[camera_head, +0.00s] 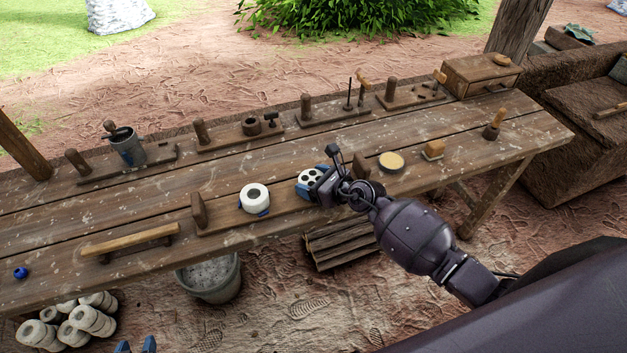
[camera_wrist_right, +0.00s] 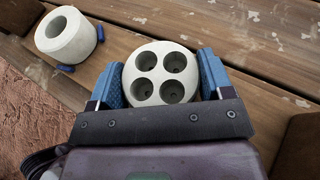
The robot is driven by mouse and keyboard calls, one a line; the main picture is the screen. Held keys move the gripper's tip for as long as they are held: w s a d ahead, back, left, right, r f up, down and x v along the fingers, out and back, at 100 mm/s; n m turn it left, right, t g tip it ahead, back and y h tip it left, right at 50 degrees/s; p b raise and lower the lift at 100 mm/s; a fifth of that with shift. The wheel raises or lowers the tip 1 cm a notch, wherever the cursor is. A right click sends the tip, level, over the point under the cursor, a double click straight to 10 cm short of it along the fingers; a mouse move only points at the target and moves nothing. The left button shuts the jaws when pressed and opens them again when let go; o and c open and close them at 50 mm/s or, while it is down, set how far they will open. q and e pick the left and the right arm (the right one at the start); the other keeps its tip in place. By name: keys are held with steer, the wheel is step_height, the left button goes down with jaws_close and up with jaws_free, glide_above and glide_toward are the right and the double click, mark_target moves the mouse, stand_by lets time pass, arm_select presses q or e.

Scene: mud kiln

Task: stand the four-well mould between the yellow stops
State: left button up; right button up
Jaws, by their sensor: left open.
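The four-well mould is a round white block with several dark wells; it shows in the right wrist view (camera_wrist_right: 161,74) and in the head view (camera_head: 311,177). My right gripper (camera_head: 316,183) has its blue pads against both sides of it, wells facing up. I cannot tell whether the mould rests on the long board (camera_head: 228,215) or hangs just above it. My left gripper (camera_head: 135,347) is open and empty at the bottom edge of the head view, off the table. No yellow stops can be made out.
A white one-hole mould (camera_head: 254,197) sits on the board beside small blue stops (camera_head: 264,212). A wooden end block (camera_head: 198,210) stands at the board's left end. A pale yellow disc (camera_head: 391,161) and a wooden block (camera_head: 433,149) lie to the right. Tool boards line the back.

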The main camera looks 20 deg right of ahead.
steer(key=o, duration=0.4)
steer(key=shift+s+f, duration=0.45)
steer(key=shift+f, duration=0.35)
steer(key=shift+w+r+p, duration=0.2)
steer(key=shift+r+p, duration=0.2)
steer(key=shift+r, duration=0.25)
steer(key=p+v, duration=0.1)
steer(key=v, duration=1)
steer(key=shift+s+d+r, duration=0.15)
steer(key=shift+d+r, duration=0.05)
steer(key=shift+r, duration=0.35)
